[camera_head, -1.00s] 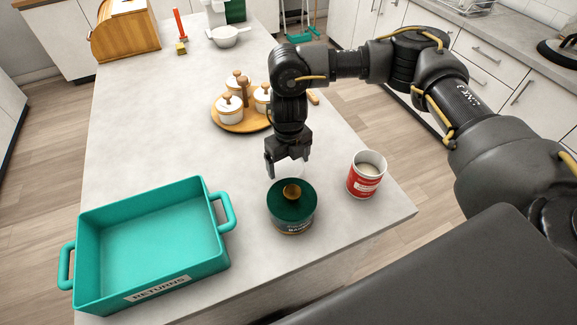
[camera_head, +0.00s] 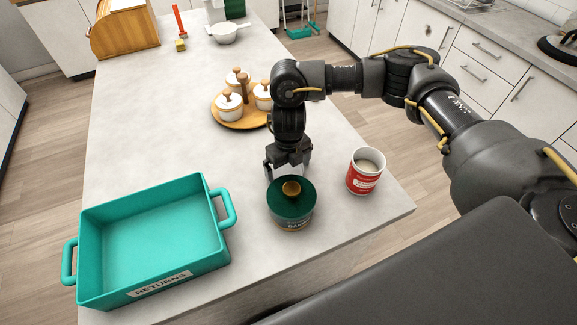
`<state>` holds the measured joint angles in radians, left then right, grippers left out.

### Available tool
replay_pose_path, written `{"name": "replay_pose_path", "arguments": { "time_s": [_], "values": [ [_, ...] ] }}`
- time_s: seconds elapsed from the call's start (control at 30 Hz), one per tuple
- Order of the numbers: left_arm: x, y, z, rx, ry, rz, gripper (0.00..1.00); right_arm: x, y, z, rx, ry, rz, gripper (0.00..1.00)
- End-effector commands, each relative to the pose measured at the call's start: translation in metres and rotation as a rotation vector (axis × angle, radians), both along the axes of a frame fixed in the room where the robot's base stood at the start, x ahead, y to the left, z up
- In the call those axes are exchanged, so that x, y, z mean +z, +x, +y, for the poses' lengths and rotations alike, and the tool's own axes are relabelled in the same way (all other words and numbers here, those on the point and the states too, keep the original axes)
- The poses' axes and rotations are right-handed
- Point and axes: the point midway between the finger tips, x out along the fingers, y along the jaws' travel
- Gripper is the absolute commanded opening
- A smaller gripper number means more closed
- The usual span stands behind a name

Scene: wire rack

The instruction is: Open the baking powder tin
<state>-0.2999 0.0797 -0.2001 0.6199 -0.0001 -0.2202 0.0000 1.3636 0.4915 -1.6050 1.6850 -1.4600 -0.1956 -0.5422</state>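A round tin (camera_head: 292,221) with a dark green lid (camera_head: 306,203) and a gold knob (camera_head: 291,188) stands upright near the table's front edge. The lid sits on it; the label is only partly readable. My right gripper (camera_head: 288,171) is pointing down just behind the tin, at the far side of the lid. Its fingers are spread apart, and their tips are partly hidden by the lid. I see nothing held between them. I cannot tell whether a finger touches the lid. My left gripper is not in view.
A red and white open can (camera_head: 366,171) with pale contents stands to the right of the tin. A teal tray (camera_head: 88,250) labelled RETURNS lies to the left. Lidded white jars stand on a round wooden board (camera_head: 238,126) behind my gripper. The table (camera_head: 160,120) is clear between.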

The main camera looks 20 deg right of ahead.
Motion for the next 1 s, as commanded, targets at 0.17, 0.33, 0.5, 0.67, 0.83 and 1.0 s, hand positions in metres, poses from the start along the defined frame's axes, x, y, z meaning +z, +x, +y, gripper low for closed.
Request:
{"name": "replay_pose_path", "arguments": {
  "time_s": [0.17, 0.33, 0.5, 0.67, 0.83, 1.0],
  "values": [
    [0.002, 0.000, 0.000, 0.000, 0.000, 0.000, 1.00, 0.003, 0.000, 0.000, 0.000, 0.000, 0.000, 1.00],
    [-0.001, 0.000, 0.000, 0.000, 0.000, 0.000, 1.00, 0.019, 0.002, 0.000, 0.002, 0.000, -0.005, 1.00],
    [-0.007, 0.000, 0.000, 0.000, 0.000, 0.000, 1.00, 0.054, 0.002, 0.000, 0.002, -0.001, -0.007, 1.00],
    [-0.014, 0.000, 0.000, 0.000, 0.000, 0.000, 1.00, 0.086, 0.002, 0.000, 0.001, -0.001, -0.006, 1.00],
    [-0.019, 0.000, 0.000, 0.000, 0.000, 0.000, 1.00, 0.110, 0.001, 0.000, 0.000, -0.001, -0.002, 1.00],
    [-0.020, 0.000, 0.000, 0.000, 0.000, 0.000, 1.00, 0.122, 0.000, 0.000, 0.000, 0.000, 0.000, 1.00]
  ]
}}
